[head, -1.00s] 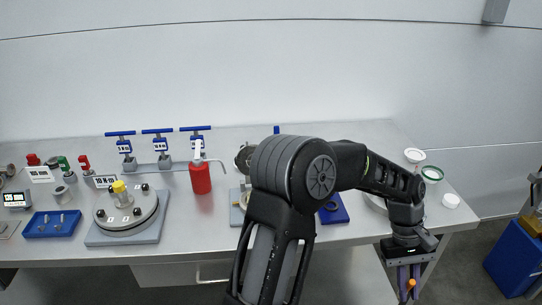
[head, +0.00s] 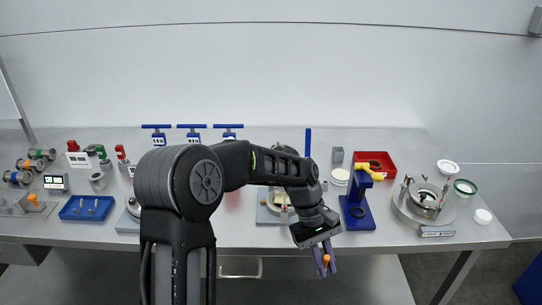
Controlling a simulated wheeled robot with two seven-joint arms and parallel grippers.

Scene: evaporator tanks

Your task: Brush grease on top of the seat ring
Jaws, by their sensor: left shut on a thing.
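My left gripper (head: 324,258) hangs in front of the table's front edge, pointing down. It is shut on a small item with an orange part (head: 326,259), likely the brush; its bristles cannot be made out. A round metal fixture (head: 401,207) with a ring and upright posts stands at the right of the table; I cannot tell whether its ring is the seat ring. Another round fixture on a grey plate (head: 266,217) is partly hidden behind my left arm. No grease pot can be identified for sure. My right gripper is not in view.
A blue stand with a yellow part (head: 358,212) and a red tray (head: 388,160) are right of my arm. A blue tray (head: 86,208) and several valves are at the left. The table front near my gripper is clear.

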